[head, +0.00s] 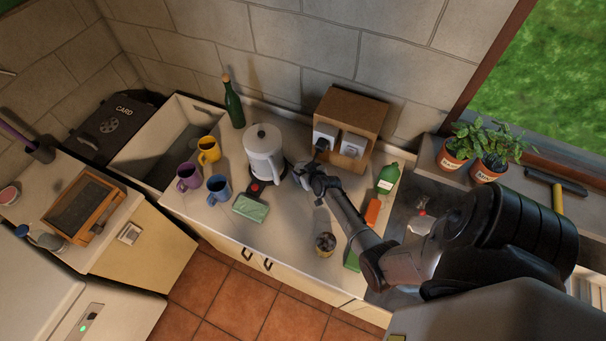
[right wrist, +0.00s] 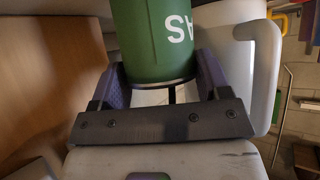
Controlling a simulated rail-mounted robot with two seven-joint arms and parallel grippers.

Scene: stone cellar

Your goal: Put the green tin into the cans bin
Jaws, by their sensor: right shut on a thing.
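The green tin (right wrist: 152,40), with white letters partly showing, is between the two fingers of my right gripper (right wrist: 160,78) in the right wrist view. The gripper is shut on it. In the head view my right gripper (head: 303,174) is over the counter, between the white kettle and the wooden box; I cannot make out the tin there. I see no bin marked for cans. A dark bin marked CARD (head: 88,144) stands at the far left. My left gripper is not in view.
The white kettle (head: 262,148) is close beside the gripper, its handle (right wrist: 270,75) at right in the wrist view. The wooden box (head: 357,104) stands behind. Yellow, purple and blue mugs (head: 218,189), a dark bottle (head: 234,106) and a green bottle (head: 387,180) share the counter.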

